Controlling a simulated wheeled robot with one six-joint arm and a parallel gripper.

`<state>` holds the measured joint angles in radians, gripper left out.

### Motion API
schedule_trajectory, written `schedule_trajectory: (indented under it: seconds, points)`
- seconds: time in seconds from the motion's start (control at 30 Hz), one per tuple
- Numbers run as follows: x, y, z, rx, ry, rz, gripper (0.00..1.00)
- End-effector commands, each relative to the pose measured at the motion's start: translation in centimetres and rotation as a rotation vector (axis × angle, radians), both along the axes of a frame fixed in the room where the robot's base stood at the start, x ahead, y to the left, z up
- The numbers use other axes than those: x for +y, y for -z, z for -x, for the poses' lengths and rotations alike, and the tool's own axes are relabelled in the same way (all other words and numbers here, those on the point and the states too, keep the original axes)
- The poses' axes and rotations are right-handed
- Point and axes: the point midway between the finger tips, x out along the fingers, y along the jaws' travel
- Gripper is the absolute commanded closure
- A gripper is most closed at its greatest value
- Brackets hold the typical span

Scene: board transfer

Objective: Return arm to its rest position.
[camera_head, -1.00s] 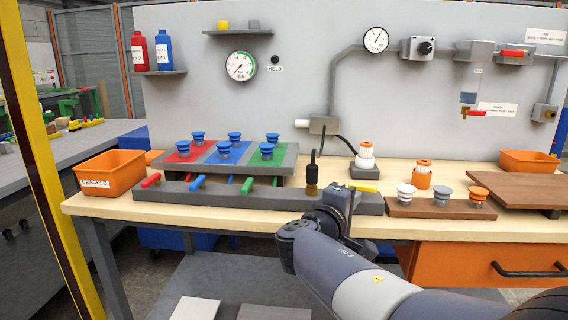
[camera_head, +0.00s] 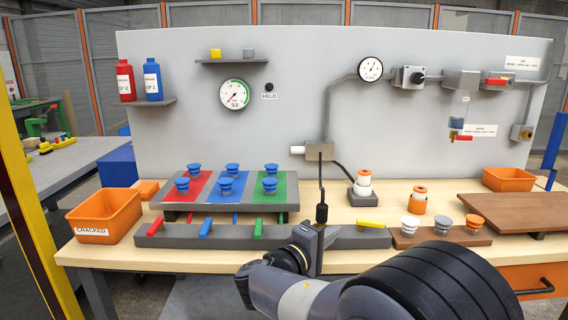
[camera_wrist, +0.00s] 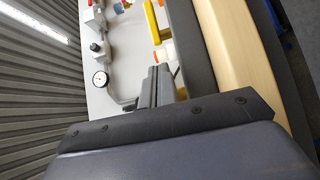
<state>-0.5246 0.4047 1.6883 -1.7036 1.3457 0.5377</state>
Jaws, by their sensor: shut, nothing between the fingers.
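My gripper (camera_head: 318,238) is at the front edge of the bench in the head view, in front of the grey rail, at the end of my folded arm. In the wrist view its fingers (camera_wrist: 156,82) are together with nothing between them. A black corded tool (camera_head: 321,212) stands upright just behind the gripper in the head view; its lower part is hidden by the gripper. I cannot tell whether the two touch.
A board with red, blue and green strips (camera_head: 238,209) holds several blue-capped pieces. The grey rail (camera_head: 280,237) has coloured levers. An orange "CRACKED" bin (camera_head: 105,215) stands left. A brown block (camera_head: 440,238) with three capped pieces and a brown board (camera_head: 515,212) are right.

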Motion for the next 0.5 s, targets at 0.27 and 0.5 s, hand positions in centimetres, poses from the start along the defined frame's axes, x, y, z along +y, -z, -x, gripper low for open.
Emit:
schedule_trajectory:
  seconds: [0.27,0.5]
  points:
    - [3.8,-0.1,3.6,0.000,-0.005,0.000,1.00]
    - [6.0,-0.1,5.9,0.000,-0.003,0.000,1.00]
